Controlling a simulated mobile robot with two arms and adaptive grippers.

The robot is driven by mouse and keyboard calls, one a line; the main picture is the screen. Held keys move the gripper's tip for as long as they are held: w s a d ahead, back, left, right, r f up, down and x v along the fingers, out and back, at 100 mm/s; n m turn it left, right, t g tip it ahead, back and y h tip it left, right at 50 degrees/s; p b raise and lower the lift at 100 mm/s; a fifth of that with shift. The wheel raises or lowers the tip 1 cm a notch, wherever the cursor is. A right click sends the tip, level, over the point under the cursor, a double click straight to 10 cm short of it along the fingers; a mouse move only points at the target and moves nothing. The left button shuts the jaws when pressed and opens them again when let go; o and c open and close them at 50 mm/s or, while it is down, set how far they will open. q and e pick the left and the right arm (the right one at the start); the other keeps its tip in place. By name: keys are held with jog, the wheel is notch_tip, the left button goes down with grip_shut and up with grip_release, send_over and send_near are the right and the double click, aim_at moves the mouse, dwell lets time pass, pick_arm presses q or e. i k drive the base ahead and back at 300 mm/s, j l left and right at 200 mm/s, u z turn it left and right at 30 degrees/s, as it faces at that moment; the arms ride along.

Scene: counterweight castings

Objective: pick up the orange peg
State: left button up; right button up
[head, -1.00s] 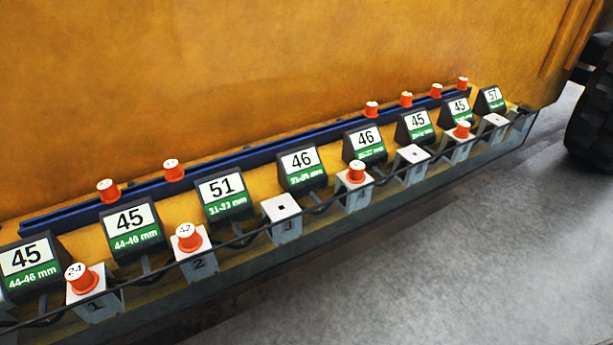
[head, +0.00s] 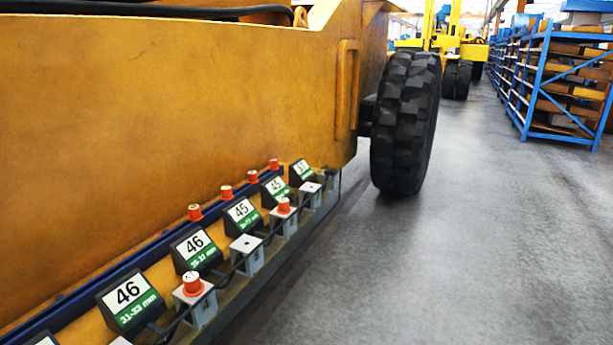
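Several orange pegs with white tops show in the head view. Another orange peg (head: 284,206) stands in a white block farther along the row. More orange pegs (head: 195,212), (head: 226,192), (head: 253,176), (head: 274,164) stand along the blue rail (head: 128,263) behind the number signs. The view does not show which one peg is meant. Neither of my grippers is in view.
Black signs with numbers, such as the 46 sign (head: 130,301), line the yellow machine (head: 180,120). A large black tyre (head: 405,120) stands beyond the row. Grey floor (head: 430,270) is clear at right; blue racks (head: 560,85) stand far back.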

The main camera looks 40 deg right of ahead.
aim_at(273, 163)
jog(key=l+z, duration=0.1)
jog(key=z, duration=1)
